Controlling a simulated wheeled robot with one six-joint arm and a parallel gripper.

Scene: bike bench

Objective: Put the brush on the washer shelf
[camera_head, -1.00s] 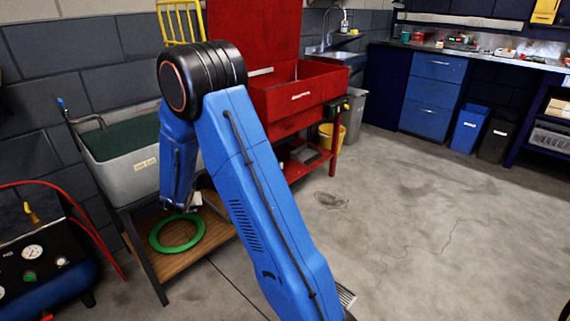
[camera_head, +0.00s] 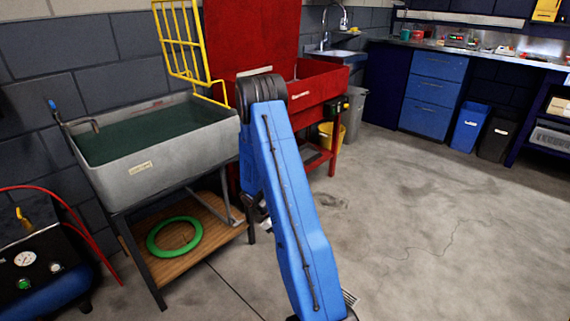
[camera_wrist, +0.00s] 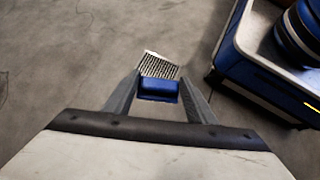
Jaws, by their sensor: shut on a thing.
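My gripper (camera_wrist: 160,84) is shut on the brush in the wrist view. The brush has a blue body (camera_wrist: 158,90) and a pale block of bristles (camera_wrist: 160,66) pointing away from the wrist, over bare floor. In the head view my blue arm hides most of the gripper and brush. The red washer (camera_head: 318,102), lid raised, stands behind my arm. Its low red shelf (camera_head: 316,157) shows partly to the right of the arm; the rest is hidden.
A grey tub (camera_head: 150,165) stands left of the arm, with a green ring (camera_head: 174,235) on its wooden lower shelf (camera_head: 208,238). A yellow bucket (camera_head: 330,134) is beside the washer. The floor on the right (camera_head: 450,230) is clear.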

